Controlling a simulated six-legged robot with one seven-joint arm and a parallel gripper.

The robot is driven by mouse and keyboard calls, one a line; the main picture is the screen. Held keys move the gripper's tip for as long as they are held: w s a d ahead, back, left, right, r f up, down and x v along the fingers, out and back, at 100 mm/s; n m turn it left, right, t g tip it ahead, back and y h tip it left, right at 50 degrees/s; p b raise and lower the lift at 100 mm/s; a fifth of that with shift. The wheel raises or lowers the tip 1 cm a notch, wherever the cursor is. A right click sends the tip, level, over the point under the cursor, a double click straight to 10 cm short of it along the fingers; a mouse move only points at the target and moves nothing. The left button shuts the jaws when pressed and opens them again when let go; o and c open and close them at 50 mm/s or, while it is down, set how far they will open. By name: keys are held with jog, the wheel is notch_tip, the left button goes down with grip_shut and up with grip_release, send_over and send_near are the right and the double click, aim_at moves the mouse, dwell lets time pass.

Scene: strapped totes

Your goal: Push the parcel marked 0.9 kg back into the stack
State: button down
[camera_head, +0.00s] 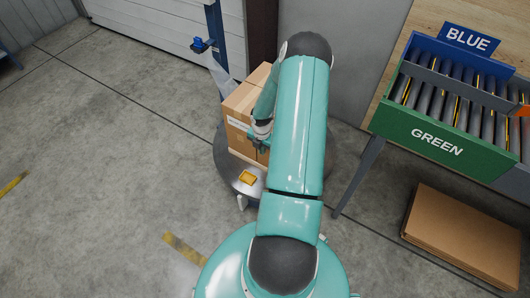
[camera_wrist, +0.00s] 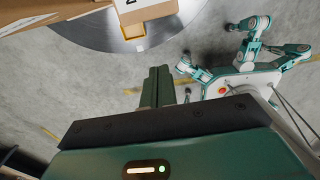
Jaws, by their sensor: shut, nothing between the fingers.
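A stack of brown cardboard parcels (camera_head: 243,103) stands on a round grey platform (camera_head: 226,164). White labels show on the stack, but I cannot read 0.9 kg on any of them. In the wrist view, a parcel with a partly visible white label (camera_wrist: 128,5) is at the top, above a small yellow-edged square (camera_wrist: 133,31). This yellow square (camera_head: 247,177) also shows in the head view, in front of the stack. My gripper (camera_head: 258,146) is at the stack's near right side; contact is unclear. Its fingers (camera_wrist: 158,85) are together and empty. My arm hides the stack's right side.
A blue upright post (camera_head: 216,38) with clear film stands behind the stack. At right are a roller rack with a green bin front marked GREEN (camera_head: 436,142), a BLUE sign (camera_head: 468,39) and flat cardboard (camera_head: 462,238) on the floor. The left floor is open.

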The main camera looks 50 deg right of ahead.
aim_at(267, 155)
jog(key=d+f, duration=0.1)
jog(key=f, duration=0.2)
jog(key=d+f, duration=0.1)
jog(key=f, duration=0.2)
jog(key=d+f, duration=0.2)
jog(key=f, duration=0.1)
jog(key=shift+w+f, duration=0.2)
jog(key=shift+d, duration=0.15)
